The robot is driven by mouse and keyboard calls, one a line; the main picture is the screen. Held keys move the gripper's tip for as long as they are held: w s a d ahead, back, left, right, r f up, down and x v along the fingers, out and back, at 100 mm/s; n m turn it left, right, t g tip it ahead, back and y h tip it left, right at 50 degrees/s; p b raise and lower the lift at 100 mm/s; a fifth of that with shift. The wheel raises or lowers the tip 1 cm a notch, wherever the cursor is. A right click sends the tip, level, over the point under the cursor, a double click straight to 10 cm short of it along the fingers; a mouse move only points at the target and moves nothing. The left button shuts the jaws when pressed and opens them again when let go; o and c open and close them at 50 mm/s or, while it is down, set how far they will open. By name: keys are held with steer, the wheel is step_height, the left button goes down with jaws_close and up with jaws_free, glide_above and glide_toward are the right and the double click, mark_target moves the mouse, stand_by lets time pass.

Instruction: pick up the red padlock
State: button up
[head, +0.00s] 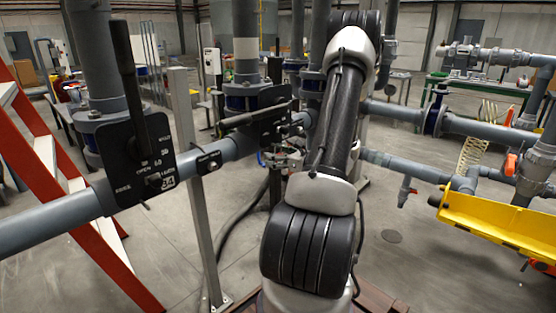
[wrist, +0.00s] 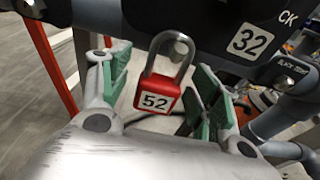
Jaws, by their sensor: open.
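The red padlock (wrist: 158,93) shows in the wrist view with a white label reading 52 and a grey shackle (wrist: 173,48). It hangs upright below a dark plate (wrist: 215,20) marked 32, with the top of the shackle at the plate. My gripper (wrist: 160,92) is open, with one green-padded finger on each side of the padlock. Gaps show between the pads and the padlock body. In the head view my gripper (head: 288,158) is small beside the pipe fittings, and the padlock cannot be made out there.
A grey pipe (head: 50,222) with a black valve plate (head: 135,158) runs on the left, near a grey post (head: 190,170) and a red ladder (head: 65,180). A yellow tray (head: 490,222) and pipes stand at right.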

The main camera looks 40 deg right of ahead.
steer(key=c, duration=1.1)
steer(key=shift+c, duration=0.2)
steer(key=shift+r, duration=0.35)
steer(key=shift+s, duration=0.1)
